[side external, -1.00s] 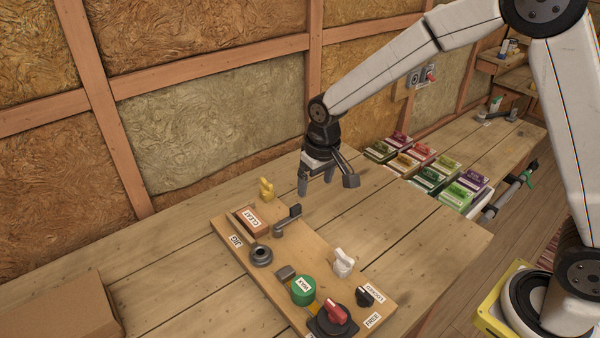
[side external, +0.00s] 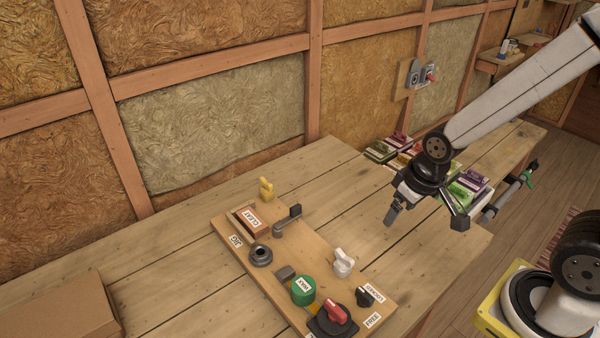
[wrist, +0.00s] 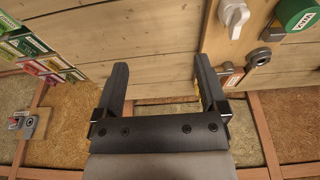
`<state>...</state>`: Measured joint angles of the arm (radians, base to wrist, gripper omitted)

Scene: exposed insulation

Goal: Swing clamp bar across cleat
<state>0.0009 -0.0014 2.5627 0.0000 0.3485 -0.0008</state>
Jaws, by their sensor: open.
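The clamp bar (side external: 286,223) is a short grey metal arm with a black knob at its end. It sits on the wooden board, and its knob end points away from the cleat. The cleat (side external: 246,224) is a reddish-brown block with a white label, left of the bar and apart from it. My gripper (side external: 427,214) is open and empty above the bench, well to the right of the bar. The wrist view shows its fingers (wrist: 161,68) wide apart.
A yellow piece (side external: 266,190) stands behind the cleat. Coloured boxes (side external: 468,189) lie behind my gripper.

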